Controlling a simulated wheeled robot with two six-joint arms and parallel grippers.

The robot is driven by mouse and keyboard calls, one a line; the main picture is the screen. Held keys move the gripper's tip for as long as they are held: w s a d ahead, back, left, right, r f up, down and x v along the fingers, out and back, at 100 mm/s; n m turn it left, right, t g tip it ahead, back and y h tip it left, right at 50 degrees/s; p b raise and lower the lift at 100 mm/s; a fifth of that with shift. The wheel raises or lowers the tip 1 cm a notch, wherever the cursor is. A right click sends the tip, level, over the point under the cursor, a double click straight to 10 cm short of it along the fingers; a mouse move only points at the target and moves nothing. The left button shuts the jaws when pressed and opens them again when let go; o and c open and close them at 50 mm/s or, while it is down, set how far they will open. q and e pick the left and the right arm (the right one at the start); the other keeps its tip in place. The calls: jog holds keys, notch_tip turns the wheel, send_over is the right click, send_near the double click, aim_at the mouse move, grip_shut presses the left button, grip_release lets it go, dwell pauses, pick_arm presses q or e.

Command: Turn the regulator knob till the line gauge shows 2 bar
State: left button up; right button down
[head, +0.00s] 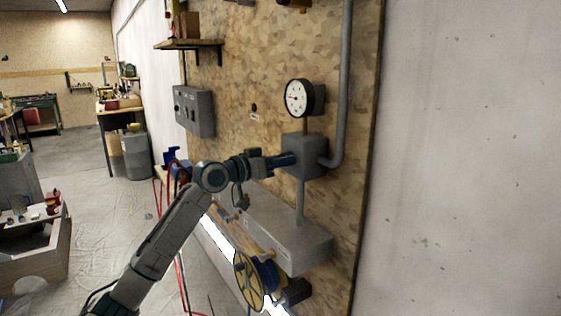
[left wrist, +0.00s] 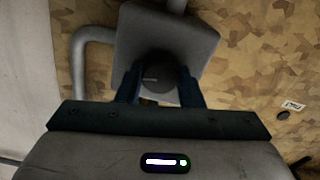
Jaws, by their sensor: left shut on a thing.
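The regulator is a grey box (head: 305,156) on the wooden board, with pipes joining it. The line gauge (head: 299,98) is a round white dial with a black rim above the box. Its needle shows, but the numbers are too small to read. The dark round regulator knob (left wrist: 156,78) sits on the front of the box (left wrist: 190,40) in the left wrist view. My left gripper (left wrist: 157,88) is shut on the knob, with one finger on each side. In the head view the left gripper (head: 285,160) hides the knob. My right gripper is not in view.
A grey pipe (head: 345,80) runs up to the right of the gauge. A grey ledge (head: 290,240) and a yellow wheel (head: 250,280) are below. A grey switch box (head: 194,110) and a shelf (head: 190,44) are to the left. Red hoses (head: 180,270) hang near my left arm.

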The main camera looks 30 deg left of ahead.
pick_arm(q)
jog(key=o, duration=1)
jog(key=shift+c, duration=0.2)
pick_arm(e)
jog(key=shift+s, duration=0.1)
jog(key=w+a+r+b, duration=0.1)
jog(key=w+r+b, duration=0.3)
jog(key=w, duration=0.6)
pick_arm(q)
jog(key=b+v, duration=0.5)
jog(key=v, duration=0.5)
jog(key=shift+s+a, duration=0.15)
jog(key=shift+s, duration=0.2)
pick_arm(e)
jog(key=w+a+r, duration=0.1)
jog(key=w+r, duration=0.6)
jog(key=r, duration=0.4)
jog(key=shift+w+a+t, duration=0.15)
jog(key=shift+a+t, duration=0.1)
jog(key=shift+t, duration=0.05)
pick_arm(q)
jog(key=shift+f, duration=0.1)
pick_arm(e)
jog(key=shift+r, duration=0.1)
